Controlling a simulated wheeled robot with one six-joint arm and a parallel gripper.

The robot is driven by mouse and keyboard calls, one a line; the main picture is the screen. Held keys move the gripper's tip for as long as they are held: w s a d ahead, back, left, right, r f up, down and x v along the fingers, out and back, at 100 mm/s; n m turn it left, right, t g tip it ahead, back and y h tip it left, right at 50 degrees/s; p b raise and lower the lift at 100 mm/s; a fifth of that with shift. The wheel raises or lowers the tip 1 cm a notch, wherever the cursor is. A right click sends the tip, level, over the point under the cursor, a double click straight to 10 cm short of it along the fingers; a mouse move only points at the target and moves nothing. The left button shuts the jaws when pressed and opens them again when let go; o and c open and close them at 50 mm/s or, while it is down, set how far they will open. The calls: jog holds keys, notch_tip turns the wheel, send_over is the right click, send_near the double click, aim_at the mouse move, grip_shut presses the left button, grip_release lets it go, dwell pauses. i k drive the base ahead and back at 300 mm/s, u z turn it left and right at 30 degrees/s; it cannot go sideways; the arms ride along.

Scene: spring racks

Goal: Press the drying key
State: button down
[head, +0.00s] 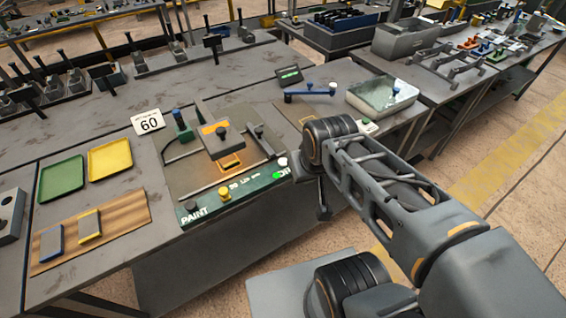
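A dark green control panel (246,190) runs along the front edge of the bench's painting station. Its left end reads "PAINT", with a dark knob (190,206) by it. A yellow knob (224,193) stands near the middle, beside small lettering I cannot read surely. At the right end are a white round key (281,162) and a bright green spot (276,176), next to a label partly cut off by my arm. Which of these is the drying key I cannot tell surely. My gripper (323,212) hangs at the arm's end, just right of the panel; its fingers are not clear.
An orange-topped grey block (216,138) and dark clamps stand behind the panel. A "60" card (149,122), green tray (62,178) and yellow tray (110,158) are left. A blue-handled lever (310,93) and glass-topped box (382,95) are behind my arm.

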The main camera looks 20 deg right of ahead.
aim_at(282, 162)
jog(key=k, duration=1.35)
jog(key=u, duration=0.2)
jog(key=i, duration=1)
jog(key=u, duration=0.55)
